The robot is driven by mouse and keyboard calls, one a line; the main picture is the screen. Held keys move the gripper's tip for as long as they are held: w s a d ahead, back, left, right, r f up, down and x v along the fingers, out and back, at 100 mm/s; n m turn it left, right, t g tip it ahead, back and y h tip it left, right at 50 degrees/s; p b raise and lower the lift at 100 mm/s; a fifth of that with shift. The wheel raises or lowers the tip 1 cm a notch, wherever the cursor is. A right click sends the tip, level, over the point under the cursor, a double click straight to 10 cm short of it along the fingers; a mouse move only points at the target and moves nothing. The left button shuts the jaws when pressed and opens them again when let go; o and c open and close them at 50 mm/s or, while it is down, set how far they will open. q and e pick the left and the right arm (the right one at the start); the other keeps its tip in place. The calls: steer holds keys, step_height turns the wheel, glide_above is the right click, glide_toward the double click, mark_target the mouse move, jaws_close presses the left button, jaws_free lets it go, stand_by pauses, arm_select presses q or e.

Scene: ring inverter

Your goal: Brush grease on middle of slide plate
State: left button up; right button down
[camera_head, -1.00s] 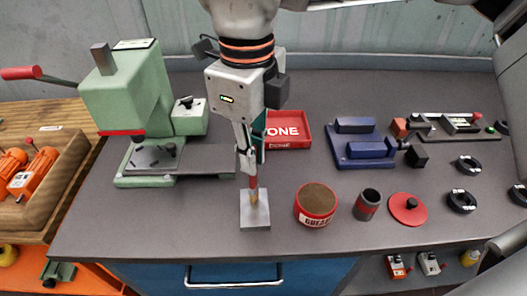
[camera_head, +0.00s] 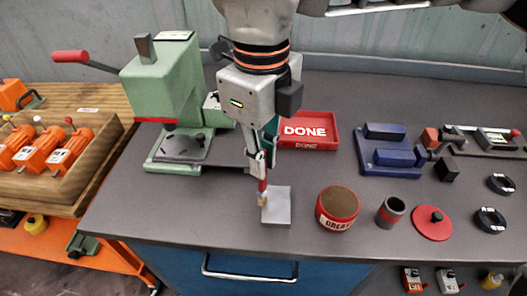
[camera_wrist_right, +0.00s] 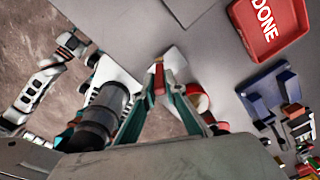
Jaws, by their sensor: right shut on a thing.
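The slide plate (camera_head: 281,208) is a flat grey square on the dark workbench, below my right gripper in the head view. My right gripper (camera_head: 262,166) points down and is shut on the grease brush (camera_head: 262,187), which has a red handle and a tan tip. The brush tip is over the plate's left edge; I cannot tell whether it touches. In the right wrist view the fingers (camera_wrist_right: 158,75) hold the red handle, and part of the plate (camera_wrist_right: 174,58) shows behind. The grease can (camera_head: 338,207), red with a brown top, stands open right of the plate. My left gripper is not in view.
The green press (camera_head: 168,88) stands on the left. A red DONE tray (camera_head: 325,143) is behind the gripper. A small dark cup (camera_head: 391,211), a red knobbed lid (camera_head: 432,224) and a blue fixture (camera_head: 390,158) are on the right. The bench's front edge is close below the plate.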

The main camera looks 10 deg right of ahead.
steer(key=shift+s+d+p, duration=0.6)
steer(key=shift+s+d, duration=0.7)
steer(key=shift+d, duration=1.3)
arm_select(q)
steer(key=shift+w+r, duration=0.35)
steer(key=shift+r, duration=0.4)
arm_select(e)
steer(key=a, duration=0.2)
steer(key=w+a, duration=0.1)
steer(key=a, duration=0.2)
steer(key=shift+w+a, duration=0.15)
steer(key=shift+a, duration=0.15)
arm_select(q)
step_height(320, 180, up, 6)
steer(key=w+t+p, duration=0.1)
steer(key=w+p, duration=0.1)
steer(key=p, duration=0.1)
arm_select(e)
steer(key=shift+r, duration=2.95)
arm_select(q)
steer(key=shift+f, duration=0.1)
